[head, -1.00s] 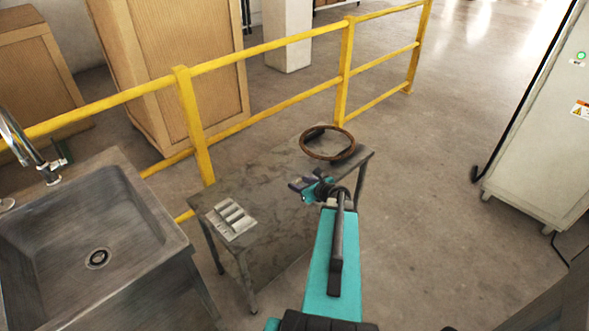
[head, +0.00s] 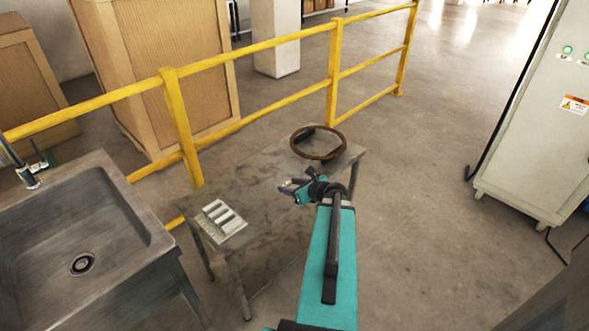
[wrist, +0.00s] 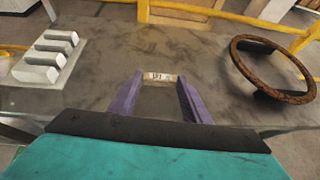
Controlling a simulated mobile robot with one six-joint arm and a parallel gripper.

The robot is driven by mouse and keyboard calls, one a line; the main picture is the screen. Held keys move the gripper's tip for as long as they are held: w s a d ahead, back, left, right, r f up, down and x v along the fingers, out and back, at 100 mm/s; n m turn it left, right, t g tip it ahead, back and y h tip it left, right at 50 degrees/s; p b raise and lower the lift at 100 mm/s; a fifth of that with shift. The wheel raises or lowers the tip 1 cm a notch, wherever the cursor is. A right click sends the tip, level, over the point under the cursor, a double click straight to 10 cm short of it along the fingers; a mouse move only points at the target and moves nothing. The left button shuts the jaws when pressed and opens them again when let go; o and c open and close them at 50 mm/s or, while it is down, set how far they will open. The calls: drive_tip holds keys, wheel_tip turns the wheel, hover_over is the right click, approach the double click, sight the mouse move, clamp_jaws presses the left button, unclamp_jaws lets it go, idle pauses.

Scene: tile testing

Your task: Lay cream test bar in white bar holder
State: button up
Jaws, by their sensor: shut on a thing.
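My gripper (wrist: 160,82) has purple fingers and is shut on the cream test bar (wrist: 160,77), a short pale bar with dark marks held crosswise between the fingertips in the wrist view. In the head view my gripper (head: 291,186) is over the worn metal table (head: 262,190); the bar is too small to make out there. The white bar holder (head: 222,221), a block with parallel ridges and grooves, lies on the table's left end. In the wrist view the holder (wrist: 45,57) is left of my gripper, clear of it.
A yellow railing (head: 180,125) runs behind the table. A metal sink (head: 85,235) stands to the left. A pale cabinet (head: 530,130) stands far right, with open floor between.

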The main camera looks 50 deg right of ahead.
drive_tip(key=shift+s+d+f+b, duration=0.15)
drive_tip(key=shift+s+d+b, duration=0.25)
drive_tip(key=shift+b, duration=0.85)
drive_tip(key=shift+s+d+f+b, duration=0.15)
drive_tip(key=shift+d+b, duration=0.35)
drive_tip(key=shift+b, duration=0.75)
drive_tip(key=d+b, duration=0.1)
drive_tip(key=b, duration=0.1)
drive_tip(key=s+d+b, duration=0.1)
drive_tip(key=b, duration=0.1)
drive_tip(key=shift+d+f+h+b, duration=0.15)
drive_tip(key=shift+d+h+b, duration=0.05)
drive_tip(key=shift+h+b, duration=0.1)
approach(293, 167)
drive_tip(key=shift+w+d+r, duration=0.1)
drive_tip(key=shift+w+r, duration=0.2)
drive_tip(key=shift+w, duration=0.35)
drive_tip(key=shift+w+a+r, duration=0.1)
drive_tip(key=shift+w+r, duration=0.2)
drive_tip(key=shift+w, duration=0.3)
drive_tip(key=shift+w+d+r, duration=0.1)
drive_tip(key=shift+w+r, duration=0.2)
drive_tip(key=shift+w, duration=0.35)
drive_tip(key=shift+w+d, duration=0.35)
drive_tip(key=shift+d, duration=0.05)
drive_tip(key=shift+a+f, duration=0.1)
drive_tip(key=shift+f, duration=1.7)
drive_tip(key=shift+s+f, duration=0.1)
drive_tip(key=shift+f, duration=0.25)
